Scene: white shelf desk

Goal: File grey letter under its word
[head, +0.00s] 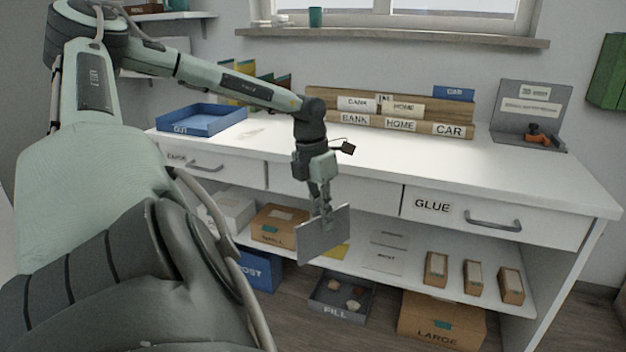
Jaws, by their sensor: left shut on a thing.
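My left gripper (325,212) points down in front of the desk's front edge. It is shut on the grey letter (309,243), a flat grey card held upright and tilted, below the desktop's level. No word can be read on its visible face. A wooden rack (322,117) stands at the back of the white desktop. Its front slots are labelled BANK (355,119), HOME (400,125) and CAR (448,130). Further labels for BANK and HOME sit on the tier above, and a blue CAR piece (454,92) stands behind. My right gripper is not in view.
A blue OUT tray (202,119) sits at the desktop's left. A grey board (530,105) with an orange-handled item stands at the right. Drawers, one labelled GLUE (432,206), front the desk. Boxes fill the shelf and floor below. The middle of the desktop is clear.

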